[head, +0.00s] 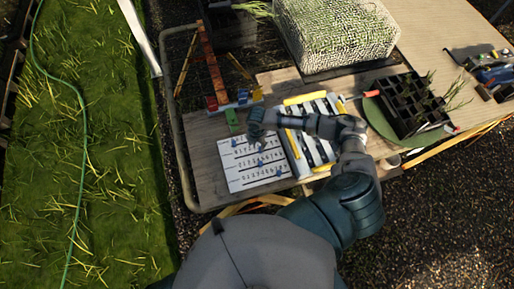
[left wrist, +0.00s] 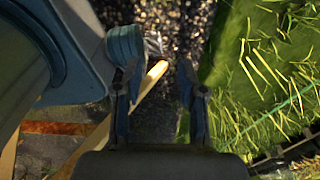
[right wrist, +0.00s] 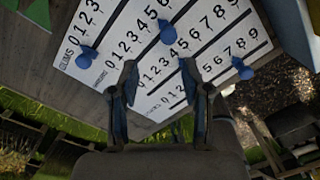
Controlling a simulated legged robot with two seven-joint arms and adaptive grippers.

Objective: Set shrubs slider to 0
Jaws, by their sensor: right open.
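A white slider board (head: 240,178) with rows of printed digits and blue knobs lies on the wooden table. In the right wrist view the board fills the top, with one knob (right wrist: 87,55) near the low end of the first row, one (right wrist: 167,32) further along and one (right wrist: 242,68) at the right. The row labels are too small to read surely, so I cannot tell which is shrubs. My right gripper (right wrist: 158,75) is open over the board, its fingers apart and no knob clearly between them. My left gripper (left wrist: 155,75) is open and empty, over dark gravel and grass.
Right of the board is a tray (head: 306,165) with dark and pale strips and yellow edges. A black cell tray (head: 408,105) with seedlings and a mesh crate (head: 335,55) of grass stand further off. A green block (head: 232,119) lies behind the board.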

